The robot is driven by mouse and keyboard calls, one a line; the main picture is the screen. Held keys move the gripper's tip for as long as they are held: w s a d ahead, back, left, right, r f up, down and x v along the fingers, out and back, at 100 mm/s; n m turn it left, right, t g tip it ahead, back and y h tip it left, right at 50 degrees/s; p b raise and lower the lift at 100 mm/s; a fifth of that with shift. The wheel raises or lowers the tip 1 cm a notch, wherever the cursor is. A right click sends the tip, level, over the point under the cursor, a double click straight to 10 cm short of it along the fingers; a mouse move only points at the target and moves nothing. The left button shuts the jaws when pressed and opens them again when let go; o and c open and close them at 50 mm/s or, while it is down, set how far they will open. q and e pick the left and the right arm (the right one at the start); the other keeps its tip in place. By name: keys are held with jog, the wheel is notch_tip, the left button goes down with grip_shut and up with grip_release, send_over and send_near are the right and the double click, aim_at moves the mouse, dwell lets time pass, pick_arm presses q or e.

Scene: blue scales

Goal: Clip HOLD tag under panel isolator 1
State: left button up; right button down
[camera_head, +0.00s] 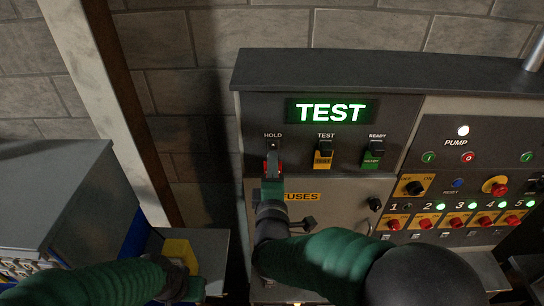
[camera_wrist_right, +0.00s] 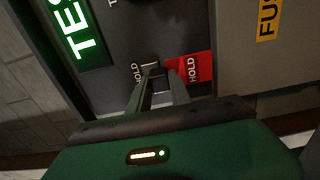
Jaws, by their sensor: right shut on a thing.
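The red HOLD tag (camera_head: 266,166) (camera_wrist_right: 192,69) is at the HOLD position of the panel, below the TEST display. My right gripper (camera_head: 272,172) is shut on it; in the wrist view its fingertips (camera_wrist_right: 154,76) meet at the tag's clip end, and the lettered part sticks out beside them. Isolator 1 (camera_head: 393,224) is a red knob on a yellow plate at the lower right of the panel. The small lamp above it is dark, while those at 2 to 5 are green. My left gripper (camera_head: 182,280) is low at the left; its fingers are not clear.
A yellow TEST tag (camera_head: 323,156) and a green READY tag (camera_head: 372,155) hang right of the HOLD position. A FUSES door (camera_head: 345,200) with a black handle lies below. A yellow block (camera_head: 180,253) is by my left gripper. A grey cabinet (camera_head: 55,195) stands left.

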pick_arm(q)
jog(key=shift+w+r, duration=0.1)
jog(key=shift+r, duration=0.05)
pick_arm(e)
jog(key=s, duration=0.3)
dwell(0.5)
